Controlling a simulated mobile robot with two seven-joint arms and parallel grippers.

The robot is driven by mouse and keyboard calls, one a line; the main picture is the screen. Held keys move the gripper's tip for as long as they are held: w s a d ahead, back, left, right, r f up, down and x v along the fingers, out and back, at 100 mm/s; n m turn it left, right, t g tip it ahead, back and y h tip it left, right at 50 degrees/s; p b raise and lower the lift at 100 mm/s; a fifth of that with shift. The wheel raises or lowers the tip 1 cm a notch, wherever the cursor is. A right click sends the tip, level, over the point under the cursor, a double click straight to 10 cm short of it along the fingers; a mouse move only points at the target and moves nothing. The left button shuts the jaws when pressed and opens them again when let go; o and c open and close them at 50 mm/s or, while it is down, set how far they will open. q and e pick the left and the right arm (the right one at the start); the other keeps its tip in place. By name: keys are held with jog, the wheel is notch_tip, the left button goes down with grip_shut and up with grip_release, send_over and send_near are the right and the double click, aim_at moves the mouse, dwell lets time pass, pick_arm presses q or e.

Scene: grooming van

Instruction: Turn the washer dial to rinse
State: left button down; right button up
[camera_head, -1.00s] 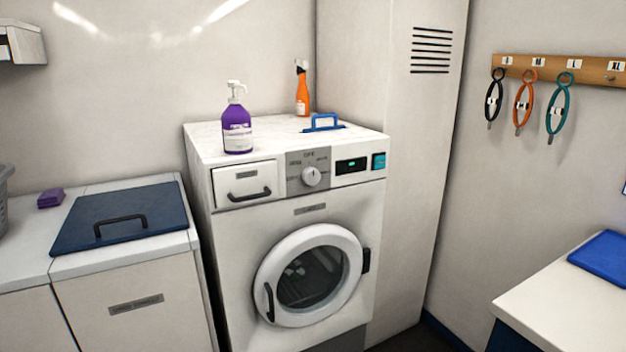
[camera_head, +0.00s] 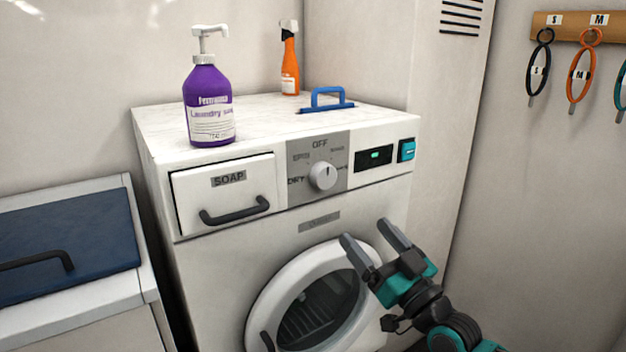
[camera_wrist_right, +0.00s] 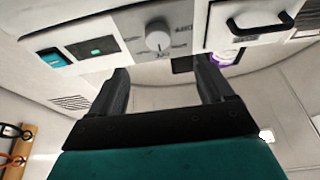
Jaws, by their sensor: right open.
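The washer (camera_head: 215,285) stands in the middle of the head view with its round door (camera_head: 262,310) shut. Its white dial (camera_head: 323,176) sits on a grey panel with OFF printed above and DRY at the left; the other labels are too blurred to read surely. My right gripper (camera_head: 368,240) is open and empty, below and right of the dial and in front of the door, apart from both. In the right wrist view the dial (camera_wrist_right: 157,41) appears beyond the open fingers (camera_wrist_right: 163,88), upside down. My left gripper is not in view.
A purple laundry soap bottle (camera_head: 208,100), an orange spray bottle (camera_head: 290,62) and a blue-handled item (camera_head: 327,100) stand on the washer top. A soap drawer (camera_head: 225,192) is left of the dial; a display (camera_head: 373,157) and teal button (camera_head: 406,150) are right.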

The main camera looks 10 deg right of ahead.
aim_at(328, 178)
jog(key=x, duration=0.8)
jog(key=r+x, duration=0.1)
jog(key=x, duration=0.3)
jog(key=shift+w+d+r+b, duration=0.15)
jog(key=shift+w+d+b, duration=0.1)
jog(key=shift+b, duration=0.1)
jog(key=shift+w+a+r, duration=0.2)
jog(key=shift+w+r, duration=0.05)
jog(key=shift+w, duration=0.25)
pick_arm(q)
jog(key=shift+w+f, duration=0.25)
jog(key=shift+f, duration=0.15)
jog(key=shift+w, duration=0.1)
